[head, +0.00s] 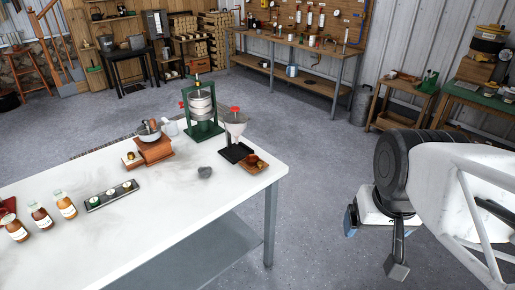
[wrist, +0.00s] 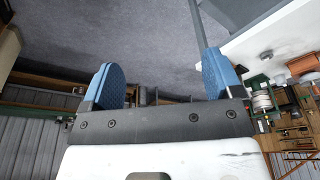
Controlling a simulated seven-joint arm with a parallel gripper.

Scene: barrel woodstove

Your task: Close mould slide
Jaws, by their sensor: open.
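The white table (head: 150,230) at the left bears several small devices. I cannot tell for sure which part is the mould slide. A funnel-shaped white hopper (head: 235,127) with a red knob stands over a black base (head: 234,154), with a small brown tray (head: 255,163) beside it. A green press (head: 203,115) stands just left of it. My gripper (wrist: 161,62) is open and empty, its two blue fingers wide apart over the floor. In the head view my gripper (head: 351,218) is right of the table, well apart from these devices and partly hidden by my arm.
A reddish-brown device (head: 154,150) with a bowl, a black tray (head: 111,195) with round pieces, a grey lump (head: 205,172) and several bottles (head: 65,205) are also on the table. Floor (head: 320,150) is clear between table and arm. A workbench (head: 290,47) stands at the back.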

